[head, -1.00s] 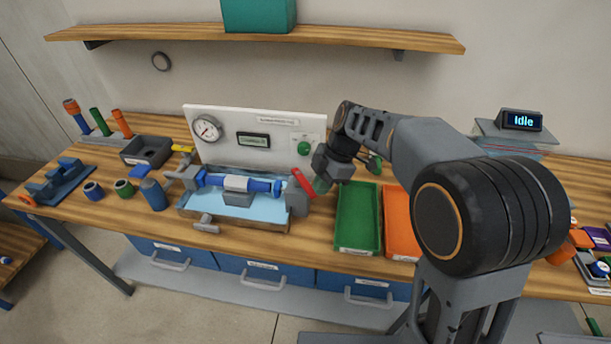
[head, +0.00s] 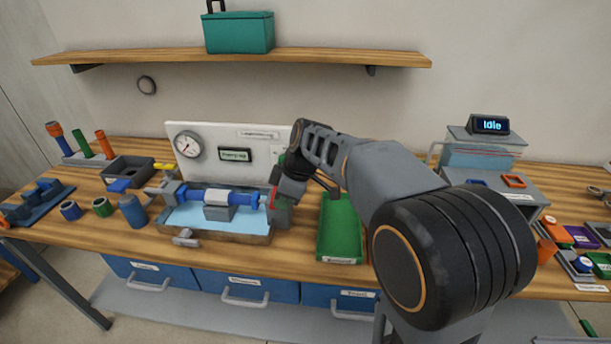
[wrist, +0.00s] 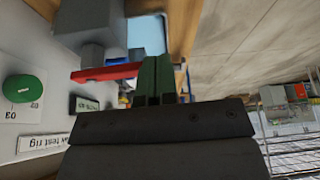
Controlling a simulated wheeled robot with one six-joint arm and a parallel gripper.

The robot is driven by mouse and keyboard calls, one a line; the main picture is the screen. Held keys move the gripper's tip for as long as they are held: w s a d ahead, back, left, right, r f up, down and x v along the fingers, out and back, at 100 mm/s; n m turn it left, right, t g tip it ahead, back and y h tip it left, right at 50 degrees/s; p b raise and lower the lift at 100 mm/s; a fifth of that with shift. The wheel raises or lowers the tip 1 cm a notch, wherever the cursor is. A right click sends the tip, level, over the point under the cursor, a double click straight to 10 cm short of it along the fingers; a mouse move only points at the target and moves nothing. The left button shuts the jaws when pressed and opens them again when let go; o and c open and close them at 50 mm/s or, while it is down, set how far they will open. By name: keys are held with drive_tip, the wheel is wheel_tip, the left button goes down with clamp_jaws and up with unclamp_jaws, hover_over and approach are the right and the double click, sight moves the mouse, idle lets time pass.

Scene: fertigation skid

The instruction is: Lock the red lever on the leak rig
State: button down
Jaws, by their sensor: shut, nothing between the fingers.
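The leak rig is a blue pipe with a white middle (head: 217,198) over a shallow tray of light blue liquid (head: 183,220), with grey end blocks. The red lever (head: 273,197) is at the rig's right end block, partly hidden by my wrist. In the wrist view the red lever (wrist: 104,72) is a bar lying across the picture, its right end close beside my fingertips. My gripper (wrist: 157,64) has green fingers, shut and empty. In the head view the fingers are mostly hidden by the wrist. I cannot tell whether they touch the lever.
A white panel with a gauge (head: 188,144) and small display (head: 235,154) stands behind the rig. A green tray (head: 340,230) lies just right. Blue and green fittings (head: 132,211) stand at left. A shelf (head: 150,58) runs above.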

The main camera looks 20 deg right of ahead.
drive_tip(key=shift+a, duration=0.1)
idle(0.5)
drive_tip(key=p+v, duration=0.6)
drive_tip(key=v, duration=0.4)
idle(0.4)
drive_tip(key=s+d+f+m+t+h, duration=0.1)
drive_tip(key=s+d+f+m+h, duration=0.1)
drive_tip(key=s+m, duration=0.5)
drive_tip(key=s+d+f+m+t+h, duration=0.1)
drive_tip(key=s+d+f+m+h, duration=0.1)
drive_tip(key=s+f+m, duration=0.3)
drive_tip(key=s+m, duration=0.2)
drive_tip(key=s, duration=0.1)
drive_tip(key=shift+f, duration=0.25)
